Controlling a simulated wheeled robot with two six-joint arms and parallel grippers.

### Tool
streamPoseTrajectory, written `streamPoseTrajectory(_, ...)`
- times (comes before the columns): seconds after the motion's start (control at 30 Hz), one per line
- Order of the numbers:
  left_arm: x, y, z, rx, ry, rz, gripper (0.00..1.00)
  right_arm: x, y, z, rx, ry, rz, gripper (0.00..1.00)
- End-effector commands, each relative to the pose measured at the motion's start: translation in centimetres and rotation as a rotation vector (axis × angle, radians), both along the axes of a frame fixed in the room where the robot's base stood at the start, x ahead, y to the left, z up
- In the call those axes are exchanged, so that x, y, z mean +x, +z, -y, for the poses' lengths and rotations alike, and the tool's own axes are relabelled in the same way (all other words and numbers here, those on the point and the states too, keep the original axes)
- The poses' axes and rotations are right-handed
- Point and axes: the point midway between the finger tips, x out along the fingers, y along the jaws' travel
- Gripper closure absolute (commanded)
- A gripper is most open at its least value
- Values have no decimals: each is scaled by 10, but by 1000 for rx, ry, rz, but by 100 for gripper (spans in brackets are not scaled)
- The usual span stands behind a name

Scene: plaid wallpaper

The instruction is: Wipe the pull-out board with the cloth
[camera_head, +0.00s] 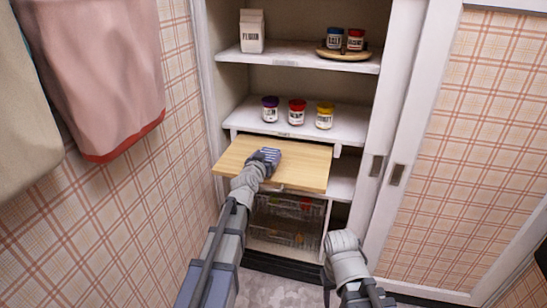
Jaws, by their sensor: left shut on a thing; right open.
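The pull-out board (300,165) is a light wooden slab drawn out of the cabinet below the middle shelf. A small blue-and-white striped cloth (269,155) is on the board, left of its middle. My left gripper (259,160) is shut on the cloth at the board's top; its fingers are mostly hidden by the wrist and cloth. My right gripper (343,248) is open and empty, low in front of the cabinet and apart from the board.
Three jars (297,112) stand on the shelf above the board. A flour carton (252,30) and a round tray (343,55) with two jars are higher up. A wire basket (285,222) is below. A sliding door (450,150) stands right; towels (95,70) hang left.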

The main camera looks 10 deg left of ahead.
Motion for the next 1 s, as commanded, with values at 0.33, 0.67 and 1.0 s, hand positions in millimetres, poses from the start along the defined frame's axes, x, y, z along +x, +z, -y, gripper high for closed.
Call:
streamPoseTrajectory(0.33,0,1,-9,0,-1,1,73,0,0,0,0,0,0,50)
streamPoseTrajectory(0.67,0,10,-9,0,-1,1,73,0,10,0,0,0,0,50)
streamPoseTrajectory(1.0,0,43,-9,0,-1,2,73,0,43,0,0,0,0,50)
